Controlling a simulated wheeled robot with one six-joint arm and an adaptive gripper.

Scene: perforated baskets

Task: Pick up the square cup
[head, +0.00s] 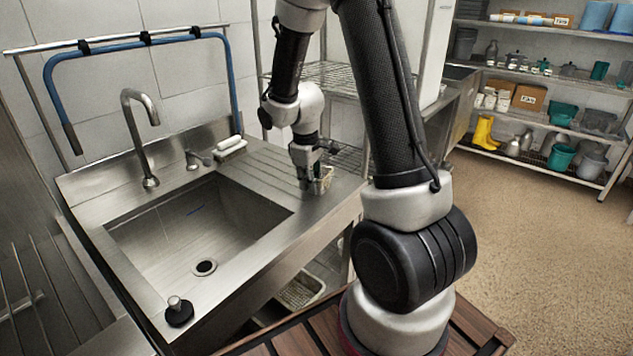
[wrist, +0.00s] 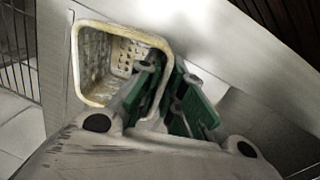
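The square cup (wrist: 85,60) is a small cream, worn vessel with perforated walls and a rounded square rim. In the wrist view its open mouth faces the camera. In the head view the cup (head: 323,181) stands at the right end of the steel counter, partly hidden by my gripper (head: 307,182). In the wrist view my gripper (wrist: 167,78) has green finger pads. One finger is inside the cup and the other outside, with the near right wall between them. The fingers look close together against that wall; the pad contact is partly hidden.
The steel sink (head: 195,235) lies left of the cup, with a curved faucet (head: 140,125) behind it. A black stopper (head: 179,312) sits on the front rim. A wire rack (head: 345,78) stands behind the counter. The counter's edge is close to the cup.

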